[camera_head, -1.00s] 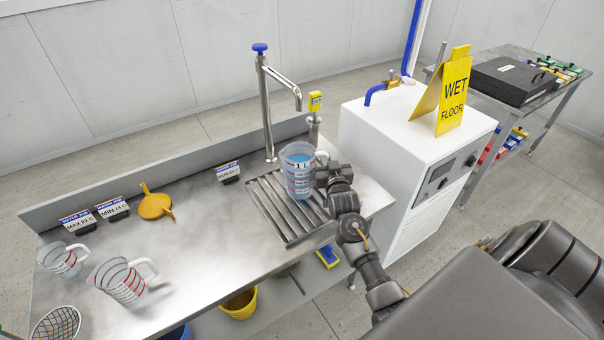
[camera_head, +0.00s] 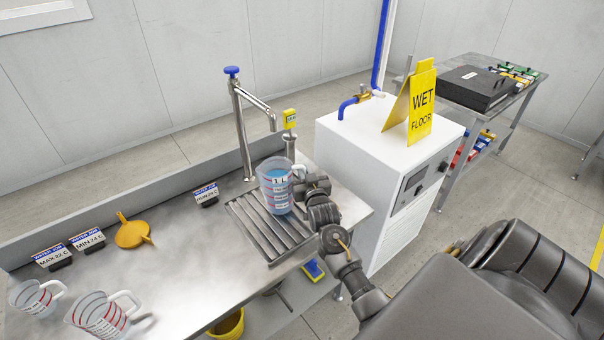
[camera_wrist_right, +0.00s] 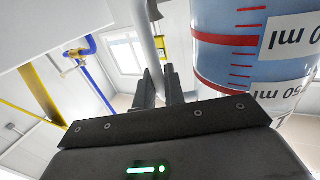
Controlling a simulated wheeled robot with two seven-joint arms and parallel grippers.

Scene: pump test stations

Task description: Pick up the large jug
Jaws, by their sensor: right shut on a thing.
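The large jug (camera_head: 275,188) is a clear measuring jug marked 1 L, with red graduations and blue liquid in it. It is upright at the drain grate (camera_head: 246,226), below the tap spout; I cannot tell if its base touches the grate. My right gripper (camera_head: 300,187) is at the jug's right side, shut on its handle, which the gripper mostly hides. In the right wrist view the jug wall (camera_wrist_right: 245,45) fills the upper right, beside the fingers (camera_wrist_right: 160,82). My left gripper is not in view.
A tap (camera_head: 240,125) rises behind the jug. Two smaller jugs (camera_head: 100,315) (camera_head: 35,297) and a yellow funnel (camera_head: 132,233) stand left on the steel bench. A white machine (camera_head: 375,150) with a wet floor sign (camera_head: 411,108) is close on the right.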

